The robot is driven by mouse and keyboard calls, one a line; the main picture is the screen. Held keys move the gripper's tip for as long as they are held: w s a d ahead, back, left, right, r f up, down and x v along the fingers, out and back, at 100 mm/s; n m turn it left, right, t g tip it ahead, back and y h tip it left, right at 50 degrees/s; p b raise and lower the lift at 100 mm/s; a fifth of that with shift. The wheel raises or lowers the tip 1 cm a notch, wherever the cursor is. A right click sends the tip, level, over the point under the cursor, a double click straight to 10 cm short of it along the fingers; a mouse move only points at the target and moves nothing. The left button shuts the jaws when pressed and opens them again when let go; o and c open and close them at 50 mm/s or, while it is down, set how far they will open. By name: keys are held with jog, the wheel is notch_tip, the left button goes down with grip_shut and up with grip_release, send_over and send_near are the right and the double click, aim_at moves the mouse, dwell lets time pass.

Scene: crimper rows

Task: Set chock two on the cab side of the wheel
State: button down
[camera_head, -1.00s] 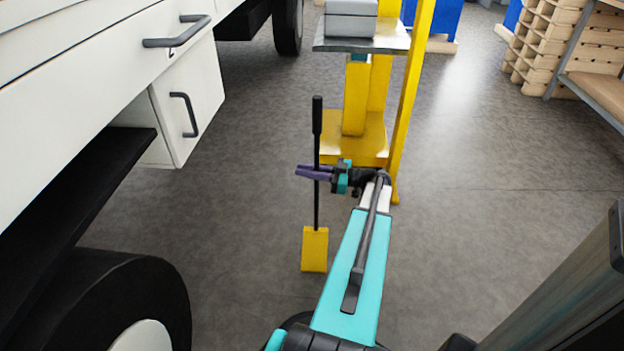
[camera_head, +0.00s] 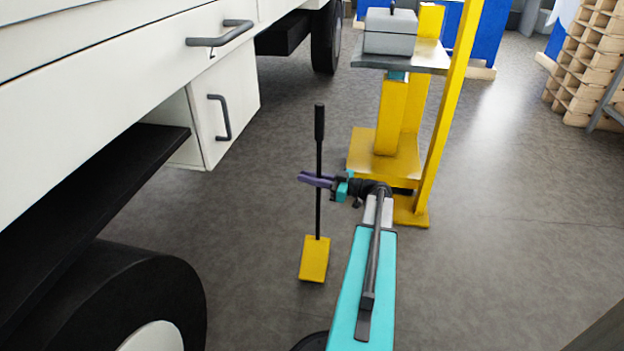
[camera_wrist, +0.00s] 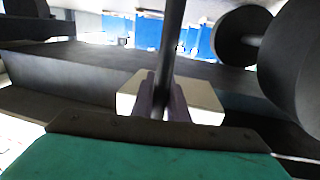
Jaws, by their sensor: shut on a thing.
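A yellow chock (camera_head: 314,259) hangs at the lower end of a black upright handle (camera_head: 319,150) in the head view. My gripper (camera_head: 318,180) has purple fingers and is shut on the handle, well above the chock. In the wrist view the dark handle (camera_wrist: 172,45) stands between the fingers (camera_wrist: 163,103). Whether the chock touches the floor is hard to tell. The near black wheel (camera_head: 130,295) with a pale hub is at lower left, under the white truck body, with clear floor between it and the chock.
A yellow stand (camera_head: 385,150) with a grey box (camera_head: 390,32) on its shelf is behind my arm. A farther wheel (camera_head: 326,38) is at the back. Wooden pallets (camera_head: 590,70) are stacked at right.

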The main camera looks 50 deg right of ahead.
jog(key=shift+w+r, duration=0.1)
jog(key=shift+w, duration=0.05)
jog(key=shift+w+a+f+b, duration=0.1)
jog(key=shift+w+f+b, duration=0.15)
jog(key=shift+f+b, duration=0.6)
jog(key=shift+w+a+f+b, duration=0.1)
jog(key=shift+w+f+b, duration=0.15)
jog(key=shift+f+b, duration=0.55)
jog(key=shift+f, duration=0.15)
jog(key=c, duration=2.1)
grip_release()
jog(key=shift+f, duration=0.2)
jog(key=o, duration=0.4)
jog(key=shift+c, duration=0.2)
jog(key=shift+r, duration=0.1)
